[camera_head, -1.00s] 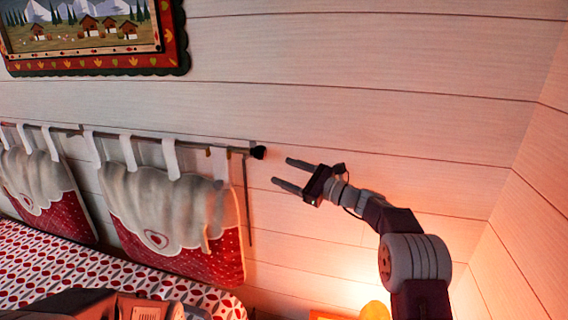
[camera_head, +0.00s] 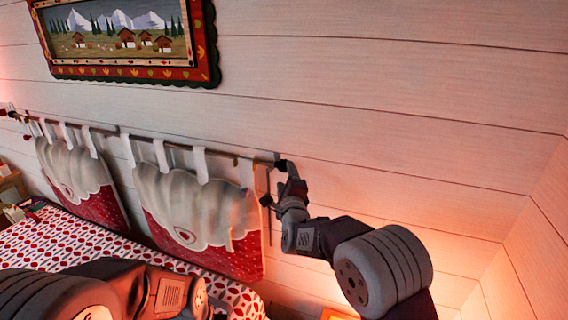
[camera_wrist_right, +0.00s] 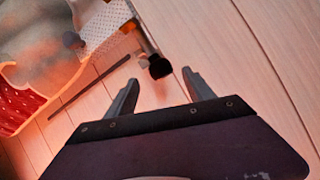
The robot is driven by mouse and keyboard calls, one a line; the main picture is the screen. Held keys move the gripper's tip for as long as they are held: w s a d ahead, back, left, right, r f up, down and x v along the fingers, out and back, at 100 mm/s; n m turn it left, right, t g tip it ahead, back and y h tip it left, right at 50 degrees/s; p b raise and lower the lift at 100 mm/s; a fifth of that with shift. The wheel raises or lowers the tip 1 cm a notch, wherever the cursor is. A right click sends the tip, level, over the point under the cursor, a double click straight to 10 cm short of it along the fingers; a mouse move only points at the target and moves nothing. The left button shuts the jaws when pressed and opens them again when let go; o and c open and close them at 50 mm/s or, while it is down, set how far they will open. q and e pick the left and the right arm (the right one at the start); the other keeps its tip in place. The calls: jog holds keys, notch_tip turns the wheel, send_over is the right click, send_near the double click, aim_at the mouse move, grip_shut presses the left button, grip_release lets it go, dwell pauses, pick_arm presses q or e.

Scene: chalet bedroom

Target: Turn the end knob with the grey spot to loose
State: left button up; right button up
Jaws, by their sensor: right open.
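A dark end knob (camera_wrist_right: 160,67) caps the right end of the curtain-like rod (camera_wrist_right: 142,35) in the right wrist view. No grey spot can be made out on it. My right gripper (camera_wrist_right: 160,77) is open, with one finger towards each side of the knob; the knob appears just beyond or level with the fingertips, not gripped. In the head view my right gripper (camera_head: 281,184) is at the rod's right end and largely hides the knob. Another dark end (camera_head: 11,113) shows at the rod's far left.
Red and white padded hangings (camera_head: 195,200) hang by tabs from the rod (camera_head: 230,156) along the plank wall (camera_head: 390,120). A framed mountain picture (camera_head: 125,72) hangs above. A patterned bed (camera_head: 45,235) lies below. The wall right of the rod is bare.

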aim_at(284, 166)
jog(key=w+p, duration=0.1)
jog(key=w, duration=0.1)
jog(key=w+p, duration=0.1)
jog(key=w, duration=0.1)
jog(key=w+a+p, duration=0.1)
jog(key=w, duration=0.1)
jog(key=shift+w+r, duration=0.1)
jog(key=shift+w, duration=0.5)
grip_shut()
notch_tip(284, 166, down, 2)
jog(key=n+t+b, duration=0.1)
jog(key=t+b, duration=0.1)
jog(key=b, duration=0.8)
jog(key=shift+b, duration=0.4)
jog(key=n+t+y+b, duration=0.1)
jog(key=b, duration=0.4)
jog(key=r+n+t+y+b, duration=0.1)
jog(key=t+b, duration=0.1)
jog(key=b, duration=0.3)
jog(key=shift+b, duration=0.35)
jog(key=shift+r+n+y+b, duration=0.15)
jog(key=shift+n+y+b, duration=0.15)
jog(key=shift+n+b, duration=0.25)
jog(key=shift+r+t, duration=0.2)
jog(key=shift+t, duration=0.2)
jog(key=shift+n, duration=0.25)
